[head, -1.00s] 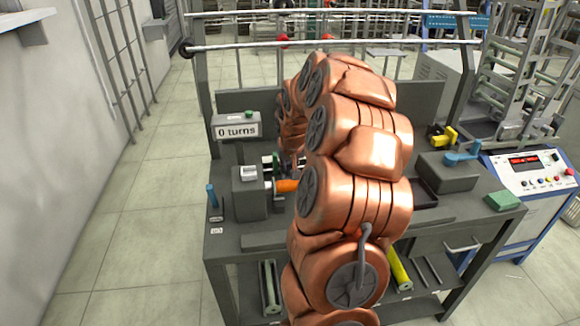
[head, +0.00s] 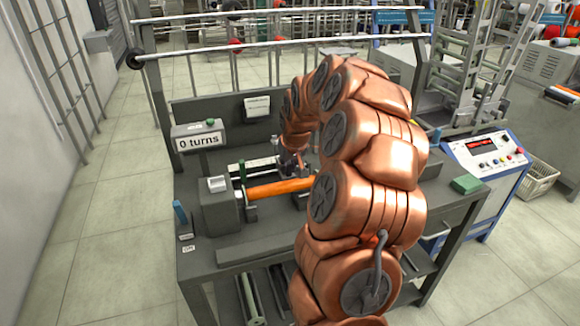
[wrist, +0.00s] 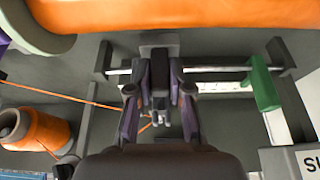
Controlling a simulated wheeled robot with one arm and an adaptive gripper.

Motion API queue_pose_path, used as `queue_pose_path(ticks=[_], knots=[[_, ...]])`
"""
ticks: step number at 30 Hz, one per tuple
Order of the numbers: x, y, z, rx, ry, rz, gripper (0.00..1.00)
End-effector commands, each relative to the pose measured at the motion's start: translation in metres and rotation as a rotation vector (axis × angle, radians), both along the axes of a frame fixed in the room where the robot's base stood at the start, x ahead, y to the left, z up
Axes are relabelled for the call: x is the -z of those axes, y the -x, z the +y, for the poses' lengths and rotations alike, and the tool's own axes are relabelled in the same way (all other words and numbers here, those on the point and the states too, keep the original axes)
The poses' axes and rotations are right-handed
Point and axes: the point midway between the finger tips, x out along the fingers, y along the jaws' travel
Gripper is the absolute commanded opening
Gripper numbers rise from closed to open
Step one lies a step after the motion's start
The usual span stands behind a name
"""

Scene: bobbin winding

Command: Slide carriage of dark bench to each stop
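The dark bench (head: 240,253) fills the middle of the head view. In the wrist view its grey carriage (wrist: 159,42) sits on a pale rail (wrist: 215,77). A green stop (wrist: 263,86) stands right of it, apart from it. A dark grey bracket (wrist: 103,60) stands at the rail's left, nearer the carriage. My gripper (wrist: 160,80) is at the carriage, one finger on each side of its narrow upright part; whether the fingers press on it is unclear. In the head view my gripper (head: 289,160) is behind the orange bobbin, and the carriage is mostly hidden.
The orange bobbin (head: 280,188) lies close in front of my gripper. A thread runs from an orange spool (wrist: 35,130) in the wrist view. A "0 turns" display (head: 198,141) stands at the bench's left. A blue-and-white control unit (head: 490,160) is at the right.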

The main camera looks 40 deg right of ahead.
Motion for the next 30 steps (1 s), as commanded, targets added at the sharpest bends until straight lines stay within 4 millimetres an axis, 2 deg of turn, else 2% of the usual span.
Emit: queue_pose_path(ticks=[1,6,20,26,30], knots=[[0.000,0.000,0.000,0.001,0.000,0.000,0.26],[0.000,0.001,-0.001,0.002,0.000,0.000,0.44],[-0.005,0.002,0.000,0.002,0.000,0.000,0.44],[-0.025,0.010,0.003,0.002,0.001,-0.001,0.44],[-0.047,0.017,0.007,0.002,0.002,-0.004,0.44]])
